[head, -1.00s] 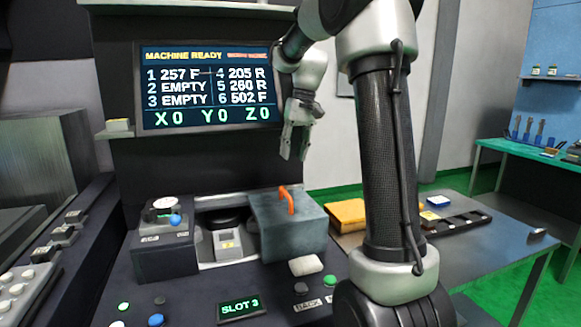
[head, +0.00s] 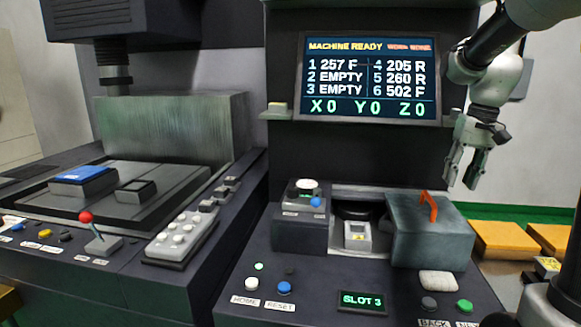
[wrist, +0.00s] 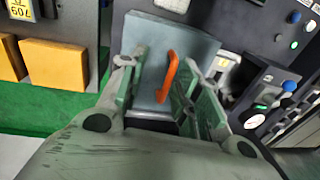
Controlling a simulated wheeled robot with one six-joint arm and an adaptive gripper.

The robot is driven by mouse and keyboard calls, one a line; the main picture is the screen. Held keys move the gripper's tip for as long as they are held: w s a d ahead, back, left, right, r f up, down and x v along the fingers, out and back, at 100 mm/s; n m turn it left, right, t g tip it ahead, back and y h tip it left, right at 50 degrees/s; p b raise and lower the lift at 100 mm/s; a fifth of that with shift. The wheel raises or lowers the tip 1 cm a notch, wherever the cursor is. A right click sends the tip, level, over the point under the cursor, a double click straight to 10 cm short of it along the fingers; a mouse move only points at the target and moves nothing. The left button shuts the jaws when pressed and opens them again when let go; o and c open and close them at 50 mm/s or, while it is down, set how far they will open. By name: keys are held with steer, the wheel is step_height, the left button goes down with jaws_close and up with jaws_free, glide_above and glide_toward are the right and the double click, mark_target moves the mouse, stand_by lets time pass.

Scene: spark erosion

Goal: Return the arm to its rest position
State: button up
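My gripper (head: 466,168) hangs at the right in the head view, fingers pointing down, to the right of the screen (head: 369,78). In the wrist view my gripper (wrist: 165,75) has its two fingers apart, with nothing held between them. Below it is a grey box-like cover (head: 430,240) with an orange handle (head: 428,206). The handle also shows in the wrist view (wrist: 168,77), between the fingers in the picture. In the head view the fingertips are above the cover and clear of the handle. Part of my arm passes out of the picture at the top right.
The machine's panel carries a slot display (head: 362,301), a knob box (head: 303,222) and several buttons. A red-knobbed joystick (head: 86,217) and a keypad (head: 181,238) are at the left. Orange blocks (head: 504,239) lie at the right. The air left of my gripper, before the screen, is clear.

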steer(key=s+a+n+t, duration=0.1)
steer(key=s+a+t, duration=0.1)
steer(key=s, duration=0.8)
steer(key=s+a+n+t+h, duration=0.1)
steer(key=s+a, duration=0.3)
steer(key=s, duration=0.6)
steer(key=shift+s+n+t, duration=0.3)
steer(key=shift+t, duration=0.1)
steer(key=shift+d+f, duration=0.1)
steer(key=shift+d, duration=0.05)
